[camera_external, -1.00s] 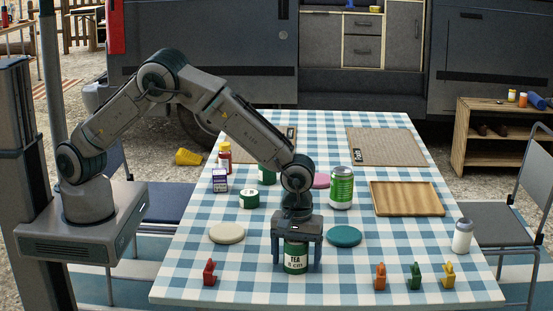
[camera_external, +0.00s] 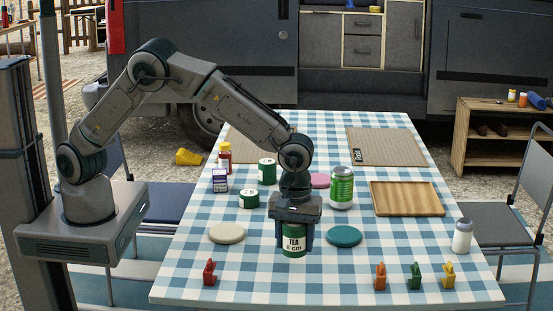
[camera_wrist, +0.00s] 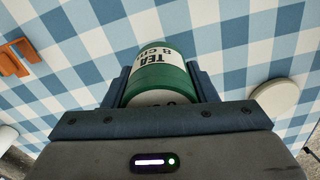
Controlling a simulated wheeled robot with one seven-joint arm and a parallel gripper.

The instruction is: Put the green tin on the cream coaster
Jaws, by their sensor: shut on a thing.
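The green tin (camera_external: 293,241) has a white label reading TEA. My gripper (camera_external: 294,238) is shut on it, one finger on each side, and the tin is upright, apparently a little above the cloth. The wrist view shows the tin (camera_wrist: 160,75) between the fingers (camera_wrist: 160,88). The cream coaster (camera_external: 226,233) lies bare and flat on the table, left of the tin. It also shows at the right of the wrist view (camera_wrist: 275,97).
A teal coaster (camera_external: 344,236) lies close right of the tin. Two other green tins (camera_external: 267,171) (camera_external: 249,198) and a green can (camera_external: 341,187) stand behind. Checked cloth between tin and cream coaster is clear.

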